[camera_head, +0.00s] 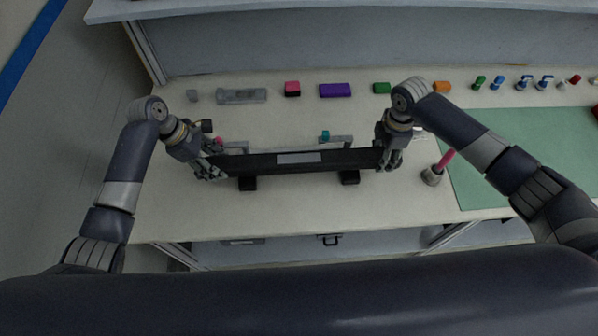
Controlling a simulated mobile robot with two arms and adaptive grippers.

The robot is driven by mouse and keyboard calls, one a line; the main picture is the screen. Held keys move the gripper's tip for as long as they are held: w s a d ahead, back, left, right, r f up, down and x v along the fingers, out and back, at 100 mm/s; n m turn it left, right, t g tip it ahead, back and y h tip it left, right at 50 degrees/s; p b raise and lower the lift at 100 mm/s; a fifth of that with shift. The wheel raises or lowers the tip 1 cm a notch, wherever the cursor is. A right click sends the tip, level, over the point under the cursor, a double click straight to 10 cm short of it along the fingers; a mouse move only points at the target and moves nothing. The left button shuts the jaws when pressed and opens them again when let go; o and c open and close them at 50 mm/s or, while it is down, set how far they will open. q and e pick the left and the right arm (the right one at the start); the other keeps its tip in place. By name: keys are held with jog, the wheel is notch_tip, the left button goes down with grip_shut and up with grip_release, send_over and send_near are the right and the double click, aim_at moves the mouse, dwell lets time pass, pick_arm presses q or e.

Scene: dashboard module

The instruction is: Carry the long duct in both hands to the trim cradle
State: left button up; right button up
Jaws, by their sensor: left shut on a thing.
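The long duct (330,161) is a long black bar with a pale grey panel on its middle. It lies level across the middle of the bench, left to right. My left gripper (213,170) is shut on its left end. My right gripper (391,160) is at its right end; whether its fingers are closed on the duct is too small to tell. Two black blocks (247,184) (349,178) show below the duct's near edge; I cannot tell whether it touches them. A grey frame (340,140) shows partly behind the duct. I cannot tell which part is the trim cradle.
Along the bench's back stand a grey tray (241,96), a pink block (292,89), a purple block (335,90) and several small coloured parts. A grey holder with a pink rod (433,175) stands right of my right gripper, near a green mat (490,170). The front left bench is clear.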

pick_arm(q)
jog(key=shift+s+f+b, duration=0.15)
jog(key=shift+f+b, duration=0.25)
jog(key=shift+f, duration=0.1)
pick_arm(e)
jog(key=shift+s+f, duration=0.1)
jog(key=shift+f, duration=0.4)
pick_arm(q)
jog(key=shift+f+b, duration=0.6)
jog(key=shift+f, duration=0.1)
pick_arm(e)
jog(key=shift+f, duration=0.75)
pick_arm(q)
jog(key=shift+f+b, duration=0.6)
jog(key=shift+b, duration=0.05)
pick_arm(e)
jog(key=shift+f, duration=0.55)
pick_arm(q)
jog(key=o, duration=1.3)
pick_arm(e)
jog(key=o, duration=1.3)
pick_arm(q)
jog(key=shift+r, duration=0.1)
jog(key=v, duration=1.1)
jog(key=shift+a+r, duration=0.15)
jog(key=shift+r, duration=0.25)
pick_arm(e)
jog(key=shift+r, duration=0.25)
notch_tip(320, 180, up, 12)
jog(key=shift+f, duration=0.2)
